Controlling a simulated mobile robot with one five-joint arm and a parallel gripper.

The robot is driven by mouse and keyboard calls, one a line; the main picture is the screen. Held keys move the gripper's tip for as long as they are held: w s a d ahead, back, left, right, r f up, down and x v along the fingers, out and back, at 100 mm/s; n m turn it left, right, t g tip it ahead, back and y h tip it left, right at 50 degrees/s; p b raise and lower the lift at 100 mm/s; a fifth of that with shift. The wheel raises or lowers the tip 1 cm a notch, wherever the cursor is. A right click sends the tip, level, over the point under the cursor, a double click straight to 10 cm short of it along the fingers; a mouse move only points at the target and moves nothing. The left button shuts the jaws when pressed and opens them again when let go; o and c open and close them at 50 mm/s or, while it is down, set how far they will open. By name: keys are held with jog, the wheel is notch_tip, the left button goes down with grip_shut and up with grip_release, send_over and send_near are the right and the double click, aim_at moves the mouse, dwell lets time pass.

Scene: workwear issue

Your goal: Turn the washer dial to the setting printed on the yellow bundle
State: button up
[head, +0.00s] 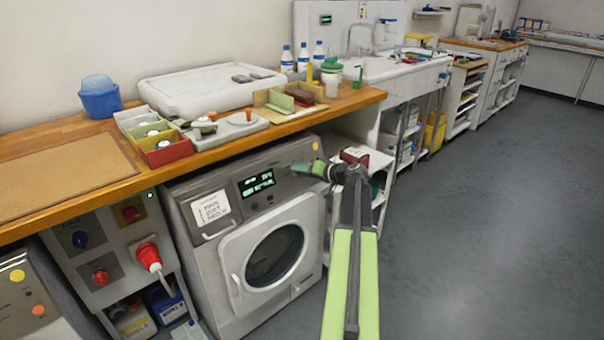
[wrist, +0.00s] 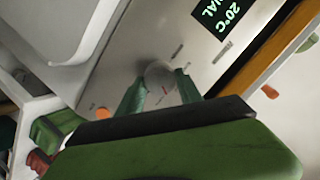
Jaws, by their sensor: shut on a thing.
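The grey washer (head: 262,215) stands under the wooden counter with its round door closed. Its lit display (head: 256,183) also shows in the wrist view (wrist: 222,14), where "20°C" is legible. The washer dial (wrist: 160,73) is a pale round knob with a small red mark, ringed by small printed labels too small to read. My gripper (wrist: 158,84) has its green fingers closed on either side of the dial. In the head view my gripper (head: 312,169) is at the right end of the control panel and hides the dial. I cannot make out a yellow bundle.
A white shelf unit (head: 366,157) with a dark red item on top stands just right of the washer, close to my arm. The counter (head: 70,193) above holds trays and small boxes. The grey floor at the right is clear.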

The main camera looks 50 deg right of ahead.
jog(key=shift+m, duration=1.3)
jog(key=shift+b, duration=0.3)
jog(key=o, duration=1.4)
jog(key=shift+c, duration=0.2)
jog(key=shift+s, duration=0.15)
jog(key=p+v, duration=0.5)
jog(key=v, duration=1.2)
jog(key=shift+s+f, duration=0.15)
jog(key=shift+d, duration=0.1)
